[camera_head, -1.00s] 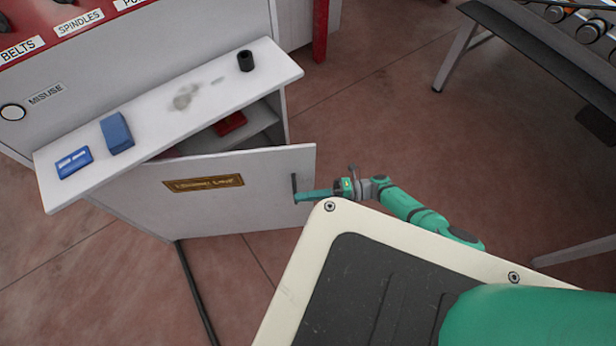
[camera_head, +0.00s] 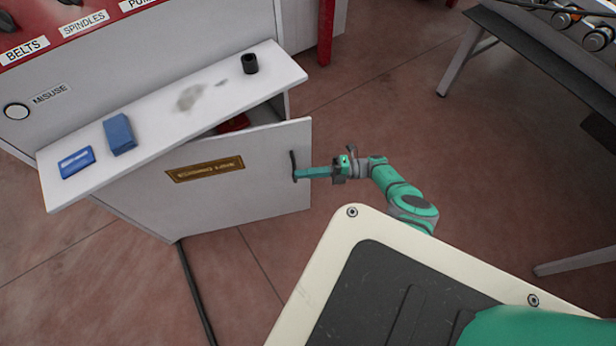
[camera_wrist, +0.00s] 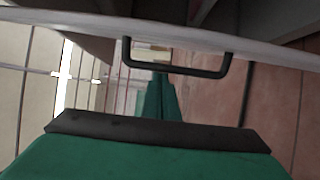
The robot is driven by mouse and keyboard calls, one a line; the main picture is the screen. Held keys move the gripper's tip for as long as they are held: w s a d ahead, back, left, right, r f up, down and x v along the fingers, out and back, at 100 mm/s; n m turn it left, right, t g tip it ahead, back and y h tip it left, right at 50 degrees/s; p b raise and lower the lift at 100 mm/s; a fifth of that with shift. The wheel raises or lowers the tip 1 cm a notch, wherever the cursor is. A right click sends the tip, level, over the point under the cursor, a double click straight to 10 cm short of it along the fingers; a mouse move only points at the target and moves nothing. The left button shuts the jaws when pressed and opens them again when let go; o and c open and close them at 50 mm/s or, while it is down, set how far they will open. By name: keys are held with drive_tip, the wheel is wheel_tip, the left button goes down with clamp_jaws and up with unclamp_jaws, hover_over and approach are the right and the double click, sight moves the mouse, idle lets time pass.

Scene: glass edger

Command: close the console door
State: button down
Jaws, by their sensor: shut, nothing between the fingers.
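The white console door (camera_head: 230,172) stands partly open in the head view, with a gap at its top right. It carries a brass-coloured plate and a dark bar handle (camera_head: 293,166) near its free edge. My gripper (camera_head: 300,173) is shut, with its tip at the handle. In the wrist view the door's edge (camera_wrist: 80,22) crosses the top, and the dark handle (camera_wrist: 178,72) spans in front of my green fingers (camera_wrist: 160,95). Whether the fingertips touch the door or the handle, I cannot tell.
The console top (camera_head: 190,95) holds a blue box (camera_head: 119,134), a blue packet (camera_head: 76,162) and a black cup (camera_head: 250,63). A red item (camera_head: 234,123) lies inside. A roller table (camera_head: 520,50) stands at the right. A dark cable (camera_head: 195,290) runs along the floor.

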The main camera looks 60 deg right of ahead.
drive_tip(key=shift+w+d, duration=0.25)
drive_tip(key=shift+d, duration=0.05)
drive_tip(key=shift+w+d, duration=0.15)
drive_tip(key=shift+w, duration=0.05)
idle(0.5)
